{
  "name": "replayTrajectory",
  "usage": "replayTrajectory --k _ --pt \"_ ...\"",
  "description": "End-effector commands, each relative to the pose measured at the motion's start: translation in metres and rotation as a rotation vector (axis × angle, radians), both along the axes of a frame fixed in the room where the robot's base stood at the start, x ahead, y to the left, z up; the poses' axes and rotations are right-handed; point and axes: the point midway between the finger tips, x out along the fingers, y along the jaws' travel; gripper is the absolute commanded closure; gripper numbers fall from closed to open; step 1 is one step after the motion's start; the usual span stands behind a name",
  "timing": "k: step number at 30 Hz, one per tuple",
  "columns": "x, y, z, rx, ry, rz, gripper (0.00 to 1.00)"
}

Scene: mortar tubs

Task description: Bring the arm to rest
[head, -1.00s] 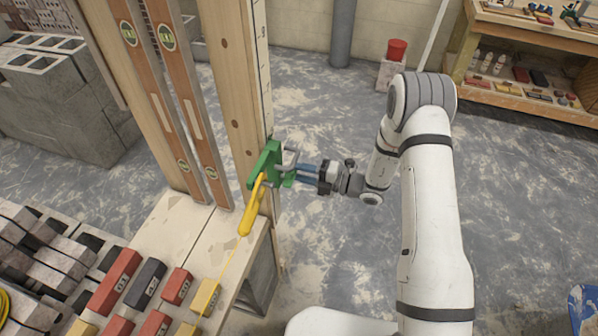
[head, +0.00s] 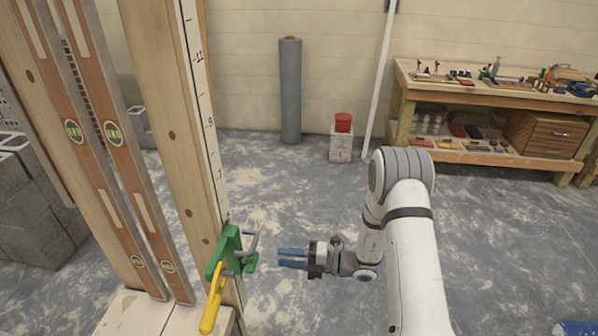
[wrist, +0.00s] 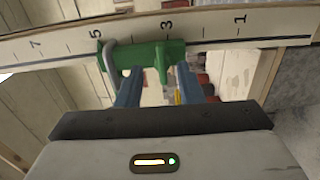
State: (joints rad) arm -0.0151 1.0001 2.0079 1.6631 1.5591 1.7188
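My gripper (head: 281,257) has two blue fingers spread apart with nothing between them. It points left at the green clamp (head: 226,252), with a clear gap between fingertips and clamp in the head view. The clamp sits on the wooden post with the number scale (head: 205,110). It has a grey metal loop (head: 252,243) and a yellow piece (head: 212,304) hanging below. In the wrist view the green clamp (wrist: 145,57) lies across the scale, beyond the open fingers (wrist: 157,88). My arm is bent, with its elbow raised at the right.
Two spirit levels (head: 118,130) lean at the left beside the post. A grey roll (head: 290,90) and a red-topped block (head: 342,140) stand by the back wall. A workbench (head: 480,85) with tools is at back right. The floor between is open.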

Motion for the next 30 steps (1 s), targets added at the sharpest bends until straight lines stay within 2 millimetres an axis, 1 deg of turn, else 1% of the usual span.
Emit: replayTrajectory --k 2,5,8,12,14,18,23,30 --pt "-0.001 0.000 0.003 -0.004 -0.013 0.006 0.66" --pt "-0.006 0.000 0.017 -0.028 -0.084 0.045 0.66" --pt "-0.019 -0.001 0.042 -0.080 -0.235 0.129 0.66" --pt "-0.050 -0.008 0.081 -0.171 -0.530 0.298 0.66" --pt "-0.063 -0.014 0.095 -0.209 -0.663 0.375 0.66" --pt "-0.095 -0.031 0.123 -0.288 -0.970 0.565 0.66" --pt "-0.129 -0.057 0.148 -0.363 -1.315 0.802 0.66" --pt "-0.171 -0.107 0.176 -0.444 -1.801 1.221 0.66"
